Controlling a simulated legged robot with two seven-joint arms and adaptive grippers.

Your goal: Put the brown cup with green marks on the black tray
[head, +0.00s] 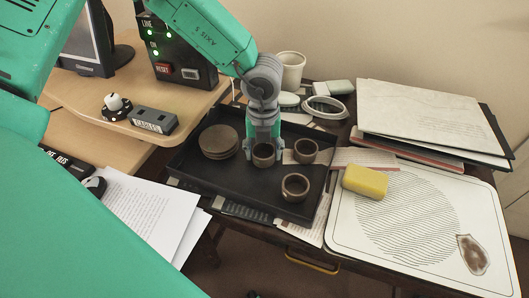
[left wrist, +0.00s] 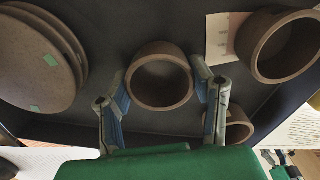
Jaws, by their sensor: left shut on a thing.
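My left gripper (head: 263,150) points down over the black tray (head: 232,182) and is shut on a small brown cup (head: 263,158). The held cup is upright, at or just above the tray's surface; I cannot tell whether it touches. In the left wrist view the held cup (left wrist: 160,78) sits between the two fingers, its opening facing the camera. No green marks show on its visible side. Two similar brown cups stand to its right, one behind (head: 305,151) and one in front (head: 295,187).
A stack of brown discs (head: 219,142) with green marks lies on the tray's left. A yellow sponge (head: 365,181) lies on a white patterned board (head: 410,225) at right. A white cup (head: 291,71) stands behind. The tray's front left is clear.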

